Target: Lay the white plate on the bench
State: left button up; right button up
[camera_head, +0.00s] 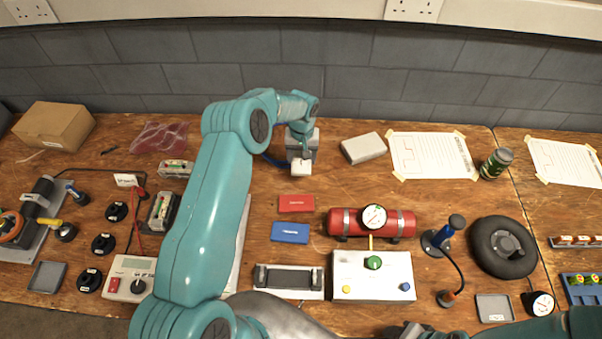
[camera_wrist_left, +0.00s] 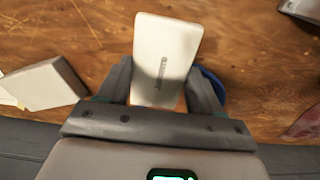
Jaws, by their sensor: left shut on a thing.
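The white plate (camera_wrist_left: 165,50) is a flat pale slab with small dark lettering. My left gripper (camera_wrist_left: 165,92) is shut on its near end, with a dark finger on each side. In the head view my left gripper (camera_head: 301,158) is over the back middle of the wooden bench (camera_head: 240,165), and the plate (camera_head: 301,168) shows just in front of it. I cannot tell whether the plate touches the bench. My right arm shows only at the bottom right edge, and I cannot make out its fingertips.
A pale block (camera_head: 363,148) lies just right of my left gripper. A blue round thing (camera_wrist_left: 213,84) is partly hidden behind a finger. Red (camera_head: 296,203) and blue (camera_head: 290,232) cards and a red cylinder (camera_head: 343,223) lie nearer. Bare wood lies between the plate and the cards.

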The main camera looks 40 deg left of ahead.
aim_at(301, 169)
pick_arm(q)
notch_tip(301, 169, down, 2)
jog(key=shift+s, duration=0.1)
jog(key=shift+s+f+b, duration=0.2)
jog(key=shift+f+b, duration=0.15)
jog(key=shift+f, duration=0.1)
notch_tip(301, 169, down, 4)
jog(key=shift+w+f+b, duration=0.15)
jog(key=shift+f+b, duration=0.05)
jog(key=shift+b, duration=0.55)
jog(key=shift+r, duration=0.15)
jog(key=shift+f, duration=0.25)
jog(key=o, duration=1.1)
jog(key=shift+r, duration=0.1)
jog(key=shift+r, duration=0.1)
